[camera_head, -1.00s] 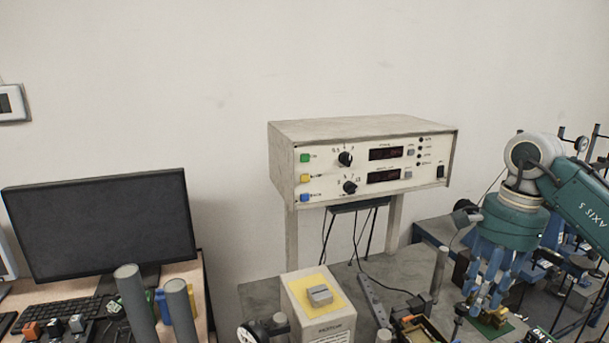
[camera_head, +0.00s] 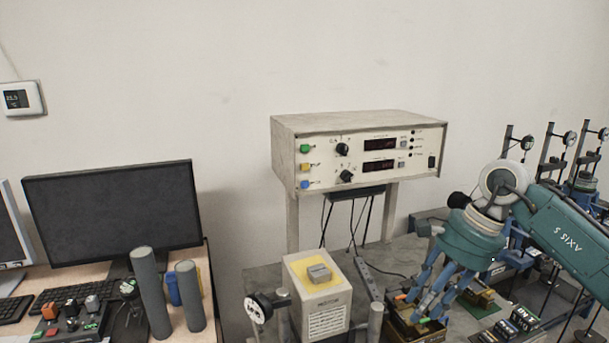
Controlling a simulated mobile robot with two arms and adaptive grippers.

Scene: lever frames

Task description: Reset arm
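My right gripper (camera_head: 432,302) comes in from the right on a teal arm, with blue fingers pointing down and to the left. Its fingertips are over a small brass-coloured box (camera_head: 400,322) on the grey bench. I cannot tell whether the fingers touch the box or how far they are closed. My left gripper is not in view.
A control box (camera_head: 360,155) with green, yellow and blue buttons stands on legs at the back. A white block with a yellow top (camera_head: 318,292) and a dial gauge (camera_head: 258,308) stand in front. A monitor (camera_head: 112,215) and grey cylinders (camera_head: 150,290) are at left. Gauge stands (camera_head: 546,150) rise at right.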

